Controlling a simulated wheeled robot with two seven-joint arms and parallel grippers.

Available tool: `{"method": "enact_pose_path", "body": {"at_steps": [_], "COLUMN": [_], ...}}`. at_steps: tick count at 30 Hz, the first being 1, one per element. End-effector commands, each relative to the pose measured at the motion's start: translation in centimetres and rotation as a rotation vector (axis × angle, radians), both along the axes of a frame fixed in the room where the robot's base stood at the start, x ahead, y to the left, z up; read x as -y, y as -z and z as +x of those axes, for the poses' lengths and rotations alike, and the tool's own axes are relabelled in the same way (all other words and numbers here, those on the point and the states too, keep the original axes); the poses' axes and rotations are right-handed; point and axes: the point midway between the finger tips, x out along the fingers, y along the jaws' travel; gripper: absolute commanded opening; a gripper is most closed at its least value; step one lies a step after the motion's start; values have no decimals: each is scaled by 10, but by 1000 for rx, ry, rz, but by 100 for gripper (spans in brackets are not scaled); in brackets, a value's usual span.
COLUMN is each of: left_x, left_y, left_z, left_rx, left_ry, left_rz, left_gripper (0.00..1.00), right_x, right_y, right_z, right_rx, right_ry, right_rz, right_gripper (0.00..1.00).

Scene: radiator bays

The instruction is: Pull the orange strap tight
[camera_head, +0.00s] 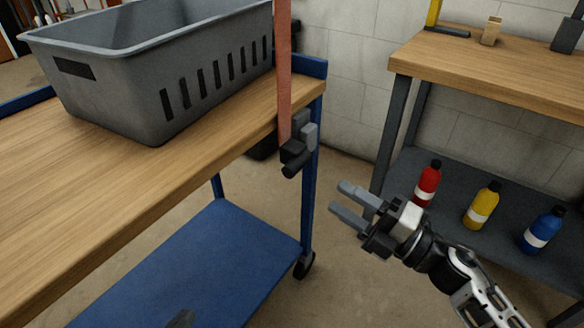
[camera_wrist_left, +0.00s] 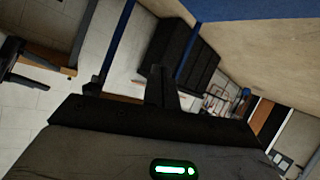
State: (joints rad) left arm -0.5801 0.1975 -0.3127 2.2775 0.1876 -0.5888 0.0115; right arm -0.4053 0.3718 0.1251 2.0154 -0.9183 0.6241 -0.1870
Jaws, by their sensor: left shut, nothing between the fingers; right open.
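The orange strap (camera_head: 283,70) hangs as a flat band from the top of the head view, in front of the grey crate's right end. Its lower end meets a black and grey buckle (camera_head: 298,145) at the cart's right edge. My right gripper (camera_head: 342,199) is open and empty, right of and below the buckle, apart from it. My left gripper (camera_head: 181,318) shows only as a dark tip at the bottom edge, well below the strap. In the left wrist view its fingers (camera_wrist_left: 162,88) are shut with nothing between them. The strap cannot be made out there.
The grey crate (camera_head: 110,95) stands on the cart's wooden top (camera_head: 120,185). The cart has a blue lower shelf (camera_head: 200,265). At right is a wooden bench (camera_head: 490,75) with red (camera_head: 428,184), yellow (camera_head: 481,206) and blue (camera_head: 543,231) bottles on its lower shelf. Open floor lies between.

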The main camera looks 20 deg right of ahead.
Motion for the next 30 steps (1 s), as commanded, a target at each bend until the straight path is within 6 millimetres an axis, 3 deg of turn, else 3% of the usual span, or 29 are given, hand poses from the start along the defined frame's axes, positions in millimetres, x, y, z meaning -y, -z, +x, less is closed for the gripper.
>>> {"method": "enact_pose_path", "body": {"at_steps": [9,15,29,30], "left_x": [-1,-2,-2,-2], "left_y": [2,3,5,5], "left_z": [0,-1,-1,-1], "left_rx": [-16,-24,-29,-29], "left_ry": [-1,0,-1,-1], "left_rz": [8,12,15,15], "left_gripper": [0,0,0,0], "right_x": [-43,-61,-69,-69], "right_y": [-16,-21,-22,-22], "right_z": [55,78,88,88], "right_rx": [3,0,-2,-2], "right_ry": [1,2,1,1], "right_rz": [3,3,4,4], "right_gripper": [43,43,43,34]}}
